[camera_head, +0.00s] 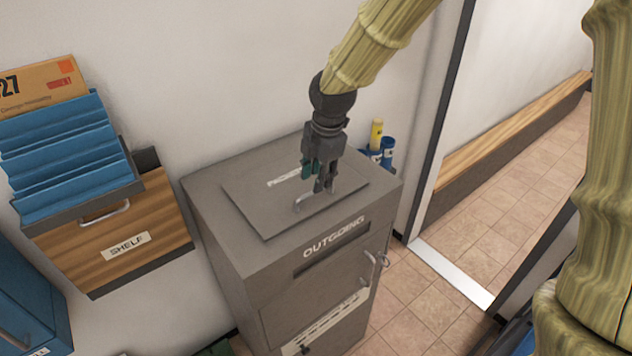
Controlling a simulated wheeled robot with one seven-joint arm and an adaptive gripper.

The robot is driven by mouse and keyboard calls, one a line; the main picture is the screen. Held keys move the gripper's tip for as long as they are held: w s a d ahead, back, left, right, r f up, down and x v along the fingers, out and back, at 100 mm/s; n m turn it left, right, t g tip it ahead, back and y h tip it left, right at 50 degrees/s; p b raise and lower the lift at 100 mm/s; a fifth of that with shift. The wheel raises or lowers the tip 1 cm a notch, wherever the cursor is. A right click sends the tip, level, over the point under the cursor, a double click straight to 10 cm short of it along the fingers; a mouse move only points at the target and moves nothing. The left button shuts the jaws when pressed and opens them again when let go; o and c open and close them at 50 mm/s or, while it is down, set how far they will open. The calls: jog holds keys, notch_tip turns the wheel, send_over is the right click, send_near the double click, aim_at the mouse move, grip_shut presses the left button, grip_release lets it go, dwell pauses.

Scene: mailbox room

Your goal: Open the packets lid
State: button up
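A grey lid (258,207) lies flat and closed on top of the grey cabinet (235,255) marked OUTGOING. A small pale label (284,179) sits on the lid; my gripper partly covers it and I cannot read it. A metal bar handle (300,203) shows on the lid toward its front. My gripper (322,185) points down over the lid, with its fingertips close to the rear end of the handle. I cannot tell whether the fingers touch or grip it.
Left of the cabinet hangs a wooden SHELF drawer unit (110,245) with blue folders (70,160). Blue and yellow cylinders (376,135) stand behind the cabinet's right side. A doorway opens on the right, with a wooden bench (510,140) beyond. The cabinet's front has a door handle (372,268).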

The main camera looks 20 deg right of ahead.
jog(key=shift+w+a+f+p, duration=0.1)
jog(key=shift+w+f+p, duration=0.15)
jog(key=shift+f, duration=0.75)
jog(key=shift+w+f+p, duration=0.1)
jog(key=shift+f+p, duration=0.15)
jog(key=shift+f, duration=0.75)
grip_shut()
